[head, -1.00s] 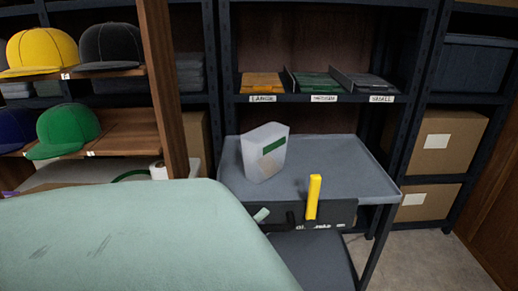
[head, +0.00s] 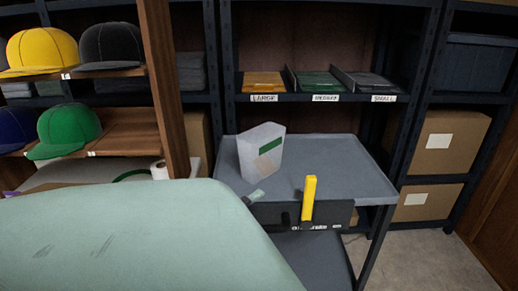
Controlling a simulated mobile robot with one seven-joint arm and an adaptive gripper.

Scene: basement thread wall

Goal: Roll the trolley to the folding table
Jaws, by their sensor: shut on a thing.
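The trolley (head: 340,175) has a grey tray top with a raised rim and a lower grey deck. It stands in front of the dark shelving. A yellow upright handle (head: 309,193) is at its near side, in front of a dark panel with partly hidden lettering. A white box (head: 261,151) with a green band stands upright on the tray. I cannot identify the folding table for certain.
Dark shelving with labelled bins (head: 322,84) is behind the trolley. Caps (head: 68,127) sit on wooden shelves at left, beside a wooden post (head: 165,90). Cardboard boxes (head: 447,142) are at right. Bare floor (head: 430,262) shows at lower right. A pale green surface of mine blocks the lower left.

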